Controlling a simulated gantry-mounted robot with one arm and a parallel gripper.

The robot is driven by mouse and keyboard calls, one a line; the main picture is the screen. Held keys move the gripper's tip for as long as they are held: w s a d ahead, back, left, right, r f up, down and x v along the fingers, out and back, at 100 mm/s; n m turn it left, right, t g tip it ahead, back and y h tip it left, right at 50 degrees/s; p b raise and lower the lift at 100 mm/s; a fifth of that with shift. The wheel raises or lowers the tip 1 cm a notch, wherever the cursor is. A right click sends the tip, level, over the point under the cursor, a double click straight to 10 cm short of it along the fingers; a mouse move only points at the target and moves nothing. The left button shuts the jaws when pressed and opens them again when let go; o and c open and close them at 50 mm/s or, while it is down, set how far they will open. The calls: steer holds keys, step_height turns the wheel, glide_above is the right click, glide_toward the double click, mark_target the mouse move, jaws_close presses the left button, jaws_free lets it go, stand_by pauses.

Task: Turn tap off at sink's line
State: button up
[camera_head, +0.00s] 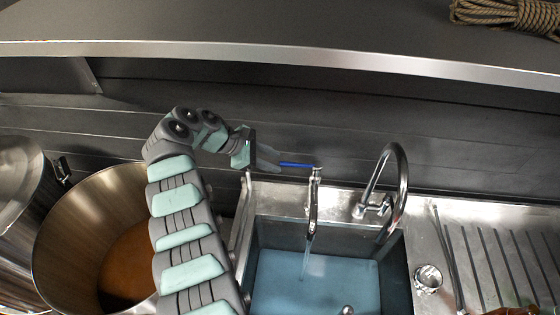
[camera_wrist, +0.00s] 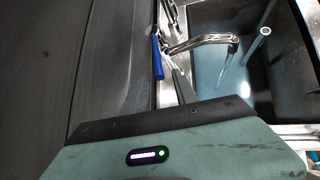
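The tap (camera_head: 313,205) has a thin blue lever (camera_head: 298,165) pointing left from its top. Water runs from its spout into the sink (camera_head: 258,240), which holds bluish water (camera_head: 315,285). Dark wall shows above the water; I cannot make out a marked line. My gripper (camera_head: 268,160) is just left of the lever's free end; any contact is unclear. In the wrist view, the lever (camera_wrist: 157,60) is just left of my narrow fingertips (camera_wrist: 182,86). They show as one central piece, appearing shut with nothing held. The spout (camera_wrist: 205,41) and falling water also show there.
A chrome gooseneck tap (camera_head: 402,175) stands right of the running tap. A ribbed drainboard (camera_head: 500,255) and a small metal ring-shaped item (camera_head: 428,279) are farther right. A large steel pot (camera_head: 85,215) stands left. A shelf (camera_head: 300,55) overhangs the back, carrying rope (camera_head: 510,14).

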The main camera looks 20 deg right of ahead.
mark_target(280, 164)
steer(key=x, duration=0.3)
steer(key=shift+d+f, duration=0.2)
jaws_close()
stand_by(1.3)
